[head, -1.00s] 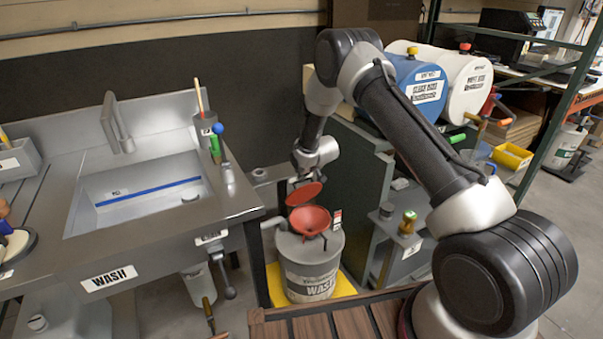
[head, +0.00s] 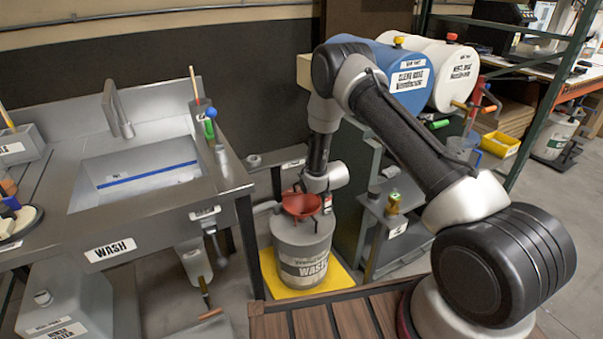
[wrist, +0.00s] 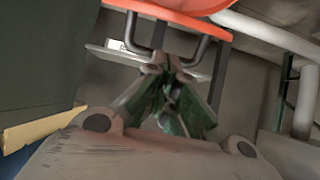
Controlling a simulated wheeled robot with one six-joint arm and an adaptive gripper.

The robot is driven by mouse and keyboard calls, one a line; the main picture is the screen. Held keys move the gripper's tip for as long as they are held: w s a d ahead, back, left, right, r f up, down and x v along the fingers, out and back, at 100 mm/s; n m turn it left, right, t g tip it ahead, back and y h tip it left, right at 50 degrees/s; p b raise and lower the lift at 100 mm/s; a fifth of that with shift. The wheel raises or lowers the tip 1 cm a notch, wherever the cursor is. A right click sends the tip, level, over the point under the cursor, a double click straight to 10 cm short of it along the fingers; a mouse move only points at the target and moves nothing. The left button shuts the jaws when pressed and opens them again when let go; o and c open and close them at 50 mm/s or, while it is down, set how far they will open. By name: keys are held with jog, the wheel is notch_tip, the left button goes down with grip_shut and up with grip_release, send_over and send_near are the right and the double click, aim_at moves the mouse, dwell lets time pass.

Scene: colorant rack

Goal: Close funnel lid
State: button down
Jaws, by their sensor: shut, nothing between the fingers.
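The red funnel (head: 301,205) sits on top of the grey wash drum (head: 303,240) in the head view. My wrist is close above it and covers part of it. The raised lid no longer shows clearly, and I cannot tell its exact angle. In the wrist view my gripper (wrist: 168,68) is shut and empty, with its fingers together. An orange-red rim (wrist: 190,10), of the funnel or its lid, crosses the top of that view, just beyond the fingertips. I cannot tell whether they touch it.
The drum stands on a yellow base (head: 336,276). The wash sink (head: 140,180) is to the left. A grey stand with a small bottle (head: 393,203) is close on the right. Blue (head: 408,75) and white (head: 452,78) drums lie behind my arm.

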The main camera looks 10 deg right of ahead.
jog(key=s+f, duration=0.1)
jog(key=f, duration=0.1)
jog(key=s+d+f, duration=0.1)
jog(key=s, duration=0.1)
jog(key=s+f, duration=0.1)
jog(key=f, duration=0.1)
jog(key=shift+s+d+f, duration=0.25)
jog(key=shift+s+f, duration=0.05)
jog(key=shift+f, duration=0.05)
jog(key=shift+s+d+f, duration=0.1)
jog(key=shift+s+f, duration=0.15)
jog(key=shift+f, duration=0.35)
jog(key=shift+s+d+f, duration=0.1)
jog(key=shift+s+f, duration=0.1)
jog(key=shift+f, duration=0.35)
